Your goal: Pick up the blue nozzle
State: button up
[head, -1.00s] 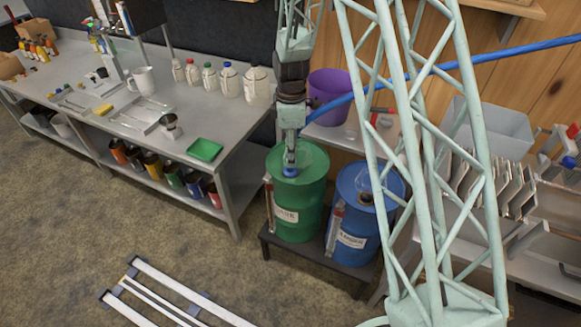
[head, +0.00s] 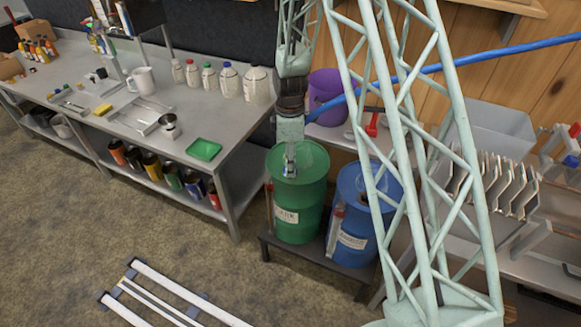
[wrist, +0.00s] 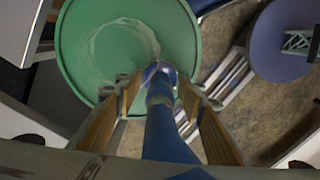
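The blue nozzle (wrist: 161,76) is in the middle of the wrist view, at the far end of a thick blue hose (wrist: 164,135) that runs up between my fingers. My gripper (wrist: 159,84) points down, with one finger on each side of the nozzle. A narrow gap seems to show beside it, so the fingers look open around it. In the head view, my gripper (head: 290,165) is over the top of the green drum (head: 300,198). Only a small bit of blue shows at its tips there. Whether the nozzle touches the drum is unclear.
A blue drum (head: 348,218) stands right of the green one on a low dark stand. My lattice column partly hides it. A purple bucket (head: 324,88) stands behind. A steel bench (head: 235,135) with a green tray (head: 204,149) is at the left.

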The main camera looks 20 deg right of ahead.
jog(key=shift+c, duration=0.5)
jog(key=c, duration=1.1)
jog(key=shift+o, duration=0.2)
jog(key=shift+r, duration=0.1)
jog(key=shift+r+p, duration=0.95)
jog(key=shift+r, duration=4)
